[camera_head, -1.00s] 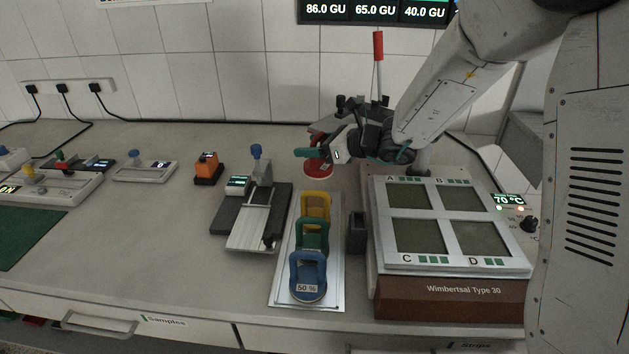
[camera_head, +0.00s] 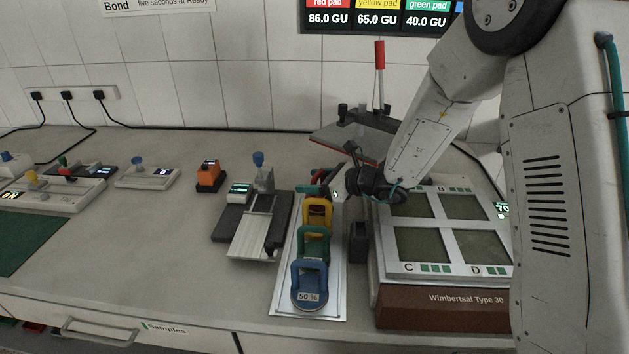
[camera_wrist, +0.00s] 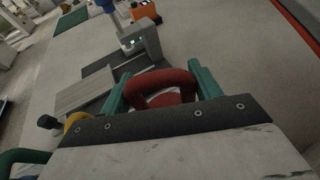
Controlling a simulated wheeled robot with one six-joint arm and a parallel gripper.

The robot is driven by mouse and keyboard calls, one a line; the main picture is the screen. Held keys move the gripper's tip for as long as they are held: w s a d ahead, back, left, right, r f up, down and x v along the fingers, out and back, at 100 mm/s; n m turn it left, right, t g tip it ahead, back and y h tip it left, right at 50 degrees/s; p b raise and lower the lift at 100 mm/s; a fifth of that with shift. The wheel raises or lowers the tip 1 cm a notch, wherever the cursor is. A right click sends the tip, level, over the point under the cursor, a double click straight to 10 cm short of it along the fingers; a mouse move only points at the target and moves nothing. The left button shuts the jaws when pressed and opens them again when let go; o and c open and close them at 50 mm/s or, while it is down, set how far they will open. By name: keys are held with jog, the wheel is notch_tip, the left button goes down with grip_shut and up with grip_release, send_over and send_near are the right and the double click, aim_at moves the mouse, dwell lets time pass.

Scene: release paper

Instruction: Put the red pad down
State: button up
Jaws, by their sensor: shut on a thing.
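The red pad (camera_wrist: 163,98) has a thick red loop handle, and my gripper (camera_wrist: 158,90) is shut on that handle, with a teal finger on each side in the wrist view. In the head view the red pad (camera_head: 315,187) is mostly hidden behind the yellow pad and my gripper (camera_head: 325,186). It is at the far end of the metal tray (camera_head: 336,290). I cannot tell whether its base touches the tray. The yellow pad (camera_head: 318,212), green pad (camera_head: 314,242) and blue pad (camera_head: 309,283), marked 50 %, stand in a row on the tray.
The Wimbertsal Type 30 press (camera_head: 440,298) with four-part plates stands right of the tray, a small dark block (camera_head: 359,242) between them. A slide device (camera_head: 255,222) stands close on the left. An orange timer (camera_head: 208,176) is further left.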

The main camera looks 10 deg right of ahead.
jog(key=shift+f, duration=0.5)
jog(key=o, duration=1.7)
jog(key=shift+c, duration=0.2)
